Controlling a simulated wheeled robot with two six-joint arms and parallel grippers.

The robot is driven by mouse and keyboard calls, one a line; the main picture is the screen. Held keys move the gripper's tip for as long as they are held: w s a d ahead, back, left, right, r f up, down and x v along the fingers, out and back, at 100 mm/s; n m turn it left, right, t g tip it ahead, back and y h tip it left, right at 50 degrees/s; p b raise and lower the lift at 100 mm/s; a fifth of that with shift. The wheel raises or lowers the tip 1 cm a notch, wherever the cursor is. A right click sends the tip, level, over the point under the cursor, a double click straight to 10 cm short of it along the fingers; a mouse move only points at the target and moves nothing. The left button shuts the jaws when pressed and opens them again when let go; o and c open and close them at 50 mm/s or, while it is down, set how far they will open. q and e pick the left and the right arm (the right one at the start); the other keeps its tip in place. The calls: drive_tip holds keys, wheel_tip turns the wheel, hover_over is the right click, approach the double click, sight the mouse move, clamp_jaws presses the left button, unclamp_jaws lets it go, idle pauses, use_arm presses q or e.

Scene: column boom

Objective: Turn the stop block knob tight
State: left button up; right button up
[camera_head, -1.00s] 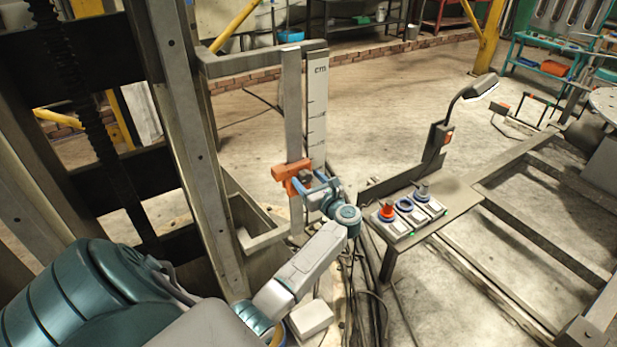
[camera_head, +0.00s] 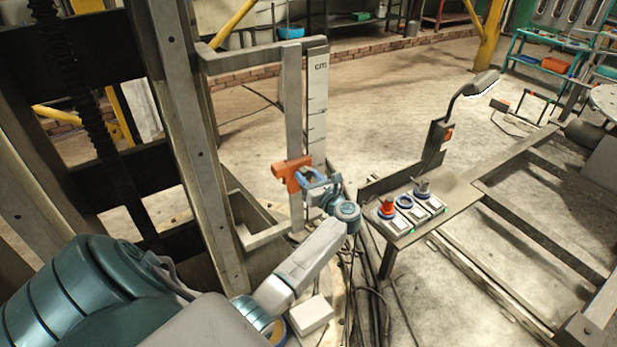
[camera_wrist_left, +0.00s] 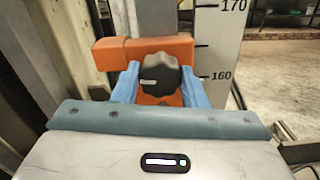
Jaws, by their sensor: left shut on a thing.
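The orange stop block (camera_head: 286,173) sits on the upright metal bar beside the cm scale (camera_head: 317,110). It also fills the middle of the left wrist view (camera_wrist_left: 115,55). Its black knob (camera_wrist_left: 160,75) faces the wrist camera and carries a pale mark on its left side. My left gripper (camera_head: 311,180) is at the block, with its blue fingers on both sides of the knob, shut on it. In the left wrist view the fingers (camera_wrist_left: 160,85) flank the knob left and right. The knob is mostly hidden by the gripper in the head view. My right gripper is not in view.
A bench at the right bears a control box (camera_head: 410,213) with a red button and other knobs. A lamp (camera_head: 470,90) rises behind it. The metal column (camera_head: 185,130) stands close left of the bar. Cables lie on the floor below my arm.

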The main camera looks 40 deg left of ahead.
use_arm(q)
drive_tip(key=m, duration=0.3)
drive_tip(key=shift+p, duration=0.35)
drive_tip(key=m+p, duration=0.1)
drive_tip(key=m, duration=0.3)
drive_tip(key=shift+w, duration=0.1)
drive_tip(key=m+p, duration=0.3)
drive_tip(key=m, duration=0.2)
drive_tip(key=shift+d, duration=0.1)
drive_tip(key=shift+f+m+p, duration=0.1)
drive_tip(key=shift+m+p, duration=0.7)
drive_tip(key=shift+m, duration=0.9)
drive_tip(key=o, duration=1)
drive_tip(key=shift+d+f, duration=0.1)
drive_tip(key=shift+d, duration=0.05)
